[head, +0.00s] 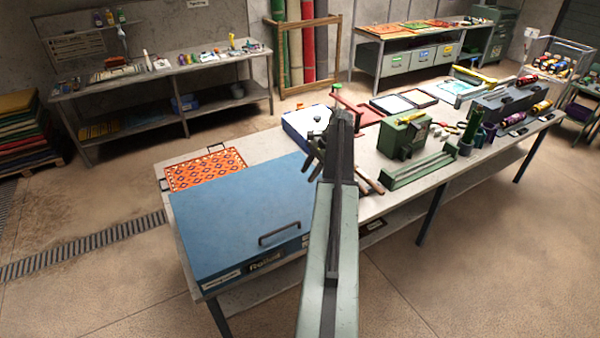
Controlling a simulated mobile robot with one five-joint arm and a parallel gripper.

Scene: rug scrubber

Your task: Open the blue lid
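The blue lid (235,212) is a large flat panel on a box at the near left end of the long workbench. It lies flat and looks closed. A dark bar handle (286,233) stands on it near its front right edge. My arm reaches up the middle of the view, just right of the lid. My gripper (312,165) shows as dark prongs beyond the lid's far right corner, above the bench and apart from the handle. My arm partly covers it, so its opening is unclear. I see nothing held in it.
An orange patterned rug piece (205,169) lies behind the lid. A blue-white tray (297,128), a green machine (403,134) and a green rail frame (420,168) stand along the workbench (365,207). Open floor lies in front and at the left.

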